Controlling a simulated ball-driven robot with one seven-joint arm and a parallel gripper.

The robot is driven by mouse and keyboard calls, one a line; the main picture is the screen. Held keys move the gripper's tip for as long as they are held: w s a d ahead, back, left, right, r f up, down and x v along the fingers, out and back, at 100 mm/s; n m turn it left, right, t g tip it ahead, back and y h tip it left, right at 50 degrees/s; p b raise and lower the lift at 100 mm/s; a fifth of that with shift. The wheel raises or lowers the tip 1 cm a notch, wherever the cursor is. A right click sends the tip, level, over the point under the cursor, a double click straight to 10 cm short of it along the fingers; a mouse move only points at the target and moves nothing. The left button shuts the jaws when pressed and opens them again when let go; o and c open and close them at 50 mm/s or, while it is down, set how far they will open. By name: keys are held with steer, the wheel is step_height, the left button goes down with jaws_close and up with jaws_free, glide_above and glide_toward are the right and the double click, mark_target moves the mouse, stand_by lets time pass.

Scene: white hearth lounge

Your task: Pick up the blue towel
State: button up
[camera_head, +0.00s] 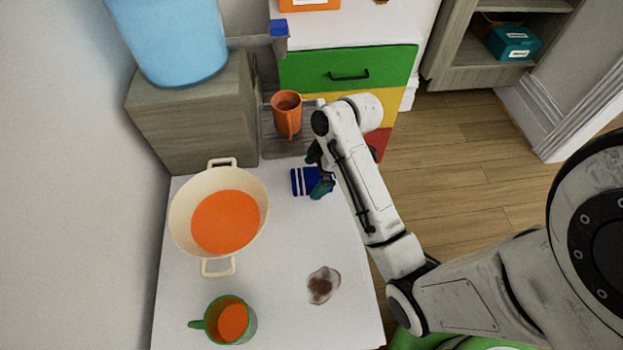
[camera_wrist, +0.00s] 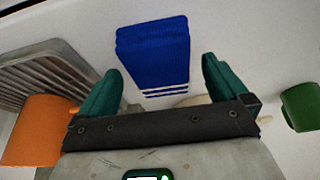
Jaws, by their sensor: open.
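The blue towel (camera_head: 301,181) lies folded on the white tabletop, with white stripes near one edge. In the wrist view the towel (camera_wrist: 152,52) sits ahead of and between the two teal fingers. My gripper (camera_head: 318,172) is at the towel's right side in the head view and partly covers it. In the wrist view my gripper (camera_wrist: 160,70) is open, with its fingers spread to either side of the towel and nothing held. I cannot tell the height left between fingertips and towel.
A cream pot (camera_head: 180,215) with orange content stands left of the towel. An orange mug (camera_head: 288,116) stands on a rack (camera_head: 272,146) behind it. A green mug (camera_head: 212,319) and a brown-stained glass-like item (camera_head: 323,285) are nearer. The white tabletop (camera_head: 290,240) is bare between them.

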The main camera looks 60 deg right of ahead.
steer(key=shift+w+a+f, duration=0.15)
steer(key=shift+f, duration=0.4)
steer(key=c, duration=1)
steer(key=shift+r, duration=0.45)
step_height(320, 180, up, 3)
steer(key=shift+f, duration=0.2)
steer(key=s+r+p, duration=0.1)
steer(key=r, duration=0.1)
steer(key=s+r+p, duration=0.3)
steer(key=r, duration=0.1)
steer(key=shift+s+d+p, duration=0.2)
steer(key=shift+d+p, duration=0.15)
steer(key=shift+d, duration=0.05)
steer(key=shift+s+d+r+p, duration=0.3)
steer(key=shift+s+r+p, duration=0.3)
steer(key=shift+s+p, duration=0.7)
steer(key=shift+s+d+r+p, duration=0.35)
steer(key=shift+s+r+p, duration=0.35)
steer(key=shift+s, duration=1.15)
steer(key=shift+s+d+r+p, duration=0.3)
steer(key=shift+s+r+p, duration=0.2)
steer(key=shift+s+p, duration=0.85)
